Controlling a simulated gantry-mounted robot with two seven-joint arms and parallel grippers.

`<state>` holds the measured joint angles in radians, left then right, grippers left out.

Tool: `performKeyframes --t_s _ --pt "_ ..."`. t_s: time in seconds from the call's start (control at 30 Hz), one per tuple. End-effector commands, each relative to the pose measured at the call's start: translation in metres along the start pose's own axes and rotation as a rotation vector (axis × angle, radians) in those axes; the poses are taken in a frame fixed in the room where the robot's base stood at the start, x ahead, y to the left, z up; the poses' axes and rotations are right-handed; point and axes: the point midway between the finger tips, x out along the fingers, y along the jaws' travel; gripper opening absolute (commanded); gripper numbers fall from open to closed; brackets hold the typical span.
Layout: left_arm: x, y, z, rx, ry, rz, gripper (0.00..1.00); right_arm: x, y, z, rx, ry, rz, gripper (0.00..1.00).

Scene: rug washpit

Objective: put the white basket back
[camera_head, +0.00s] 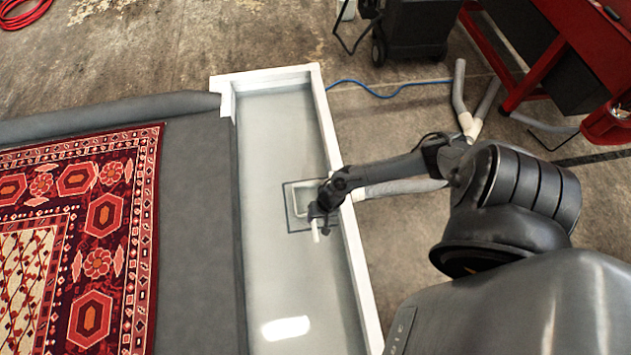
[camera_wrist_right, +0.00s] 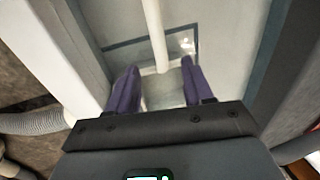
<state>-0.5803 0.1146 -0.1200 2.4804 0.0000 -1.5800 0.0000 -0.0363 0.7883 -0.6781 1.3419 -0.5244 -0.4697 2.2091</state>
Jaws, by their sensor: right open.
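A white bar (camera_head: 316,232), which looks like the white basket's handle, shows just below my right gripper (camera_head: 318,208) in the head view. In the right wrist view the bar (camera_wrist_right: 155,35) runs down from the top edge and ends between the fingertips of my right gripper (camera_wrist_right: 160,78). The fingers are open, with gaps on both sides of the bar. A pale square recess (camera_head: 303,190) with a dark outline lies in the trough floor under the gripper. The gripper hides part of it, and I cannot tell the basket's body from it. My left gripper is out of view.
The long grey trough (camera_head: 275,130) has a raised white rim (camera_head: 325,125) that my right arm crosses. A red patterned rug (camera_head: 95,225) lies on the grey bed to the left. Grey hoses (camera_head: 460,95) and a red-framed bench (camera_head: 560,60) stand at the right.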

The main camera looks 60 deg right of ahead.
Motion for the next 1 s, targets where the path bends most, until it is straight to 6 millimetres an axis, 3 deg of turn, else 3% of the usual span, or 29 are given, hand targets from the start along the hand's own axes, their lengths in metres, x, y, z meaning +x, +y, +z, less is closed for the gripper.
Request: performKeyframes --t_s 0.1,0.23,0.33,0.47,0.57,0.7,0.8,1.0 --pt "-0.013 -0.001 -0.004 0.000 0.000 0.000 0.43 -0.019 0.000 0.001 0.000 -0.001 0.001 0.51" --pt "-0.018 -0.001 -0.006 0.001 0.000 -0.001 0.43 -0.028 -0.002 0.004 -0.009 -0.002 -0.003 0.51" --pt "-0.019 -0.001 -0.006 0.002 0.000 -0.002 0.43 -0.032 -0.015 0.015 -0.059 0.002 -0.020 0.51" --pt "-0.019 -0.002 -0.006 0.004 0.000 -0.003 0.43 -0.041 -0.050 0.049 -0.204 0.020 -0.067 0.51" --pt "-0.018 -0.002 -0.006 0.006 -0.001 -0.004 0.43 -0.060 -0.088 0.081 -0.363 0.057 -0.111 0.51" --pt "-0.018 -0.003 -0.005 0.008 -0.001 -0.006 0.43 -0.109 -0.136 0.115 -0.596 0.135 -0.140 0.51" --pt "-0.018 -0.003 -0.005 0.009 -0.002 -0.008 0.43 -0.152 -0.155 0.127 -0.740 0.183 -0.125 0.51" --pt "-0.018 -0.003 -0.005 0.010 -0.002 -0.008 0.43 -0.232 -0.154 0.130 -0.960 0.208 -0.049 0.51"
